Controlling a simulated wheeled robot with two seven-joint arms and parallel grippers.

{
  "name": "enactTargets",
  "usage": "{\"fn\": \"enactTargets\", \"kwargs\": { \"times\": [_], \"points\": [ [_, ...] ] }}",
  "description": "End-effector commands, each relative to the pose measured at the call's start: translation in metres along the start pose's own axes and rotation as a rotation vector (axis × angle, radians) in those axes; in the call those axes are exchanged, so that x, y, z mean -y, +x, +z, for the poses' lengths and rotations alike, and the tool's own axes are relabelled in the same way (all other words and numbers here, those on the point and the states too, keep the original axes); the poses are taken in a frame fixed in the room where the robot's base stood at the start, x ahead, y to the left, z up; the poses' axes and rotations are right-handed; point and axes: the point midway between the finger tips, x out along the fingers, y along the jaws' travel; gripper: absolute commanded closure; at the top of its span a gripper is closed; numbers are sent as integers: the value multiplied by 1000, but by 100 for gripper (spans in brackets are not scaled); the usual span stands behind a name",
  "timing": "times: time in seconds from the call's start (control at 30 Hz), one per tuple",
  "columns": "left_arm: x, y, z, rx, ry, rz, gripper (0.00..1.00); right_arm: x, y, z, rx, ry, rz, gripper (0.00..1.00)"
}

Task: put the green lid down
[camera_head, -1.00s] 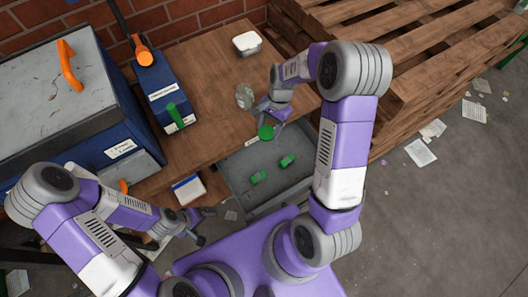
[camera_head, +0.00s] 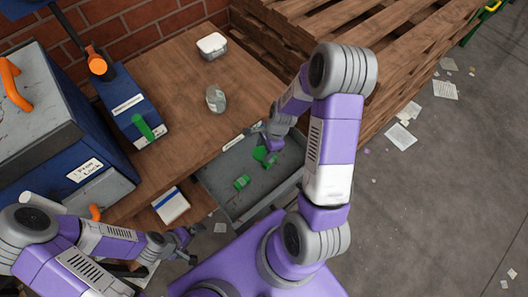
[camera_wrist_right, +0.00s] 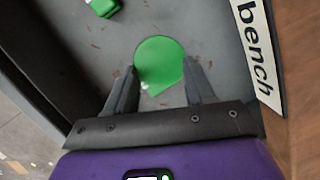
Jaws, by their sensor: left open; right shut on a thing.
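My right gripper (camera_head: 266,146) is shut on the green lid (camera_head: 259,153), a round flat disc. In the right wrist view the lid (camera_wrist_right: 158,62) shows between the fingertips of the gripper (camera_wrist_right: 158,84), with grey drawer floor around it. The gripper is over the open grey drawer (camera_head: 225,194), near its side by the table; the lid's exact height above the floor is hard to tell. My left gripper (camera_head: 187,243) is open and empty, low at the left, apart from the drawer.
Green pieces (camera_head: 241,182) lie in the drawer; one (camera_wrist_right: 104,7) shows in the wrist view. A clear jar (camera_head: 215,98) and a white-lidded box (camera_head: 212,45) stand on the wooden table (camera_head: 185,70). Blue boxes (camera_head: 130,108) are at the left, pallets (camera_head: 400,50) at the right.

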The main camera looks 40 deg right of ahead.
Motion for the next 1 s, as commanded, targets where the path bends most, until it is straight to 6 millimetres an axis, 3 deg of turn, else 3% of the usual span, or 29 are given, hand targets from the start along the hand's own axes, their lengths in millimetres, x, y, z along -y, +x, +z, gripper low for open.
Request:
{"fn": "enactTargets", "kwargs": {
  "times": [0.1,0.83,0.87,1.0],
  "points": [
    [3,7,0,0,0,0,0,-1,14,-4,1,0,1,89],
    [5,14,-1,0,0,0,0,-1,24,-6,0,-2,0,89],
    [5,14,-1,0,0,0,0,-1,24,-6,0,-2,0,42],
    [5,14,-1,0,0,0,0,-2,24,-6,1,-2,2,21]
  ]
}}
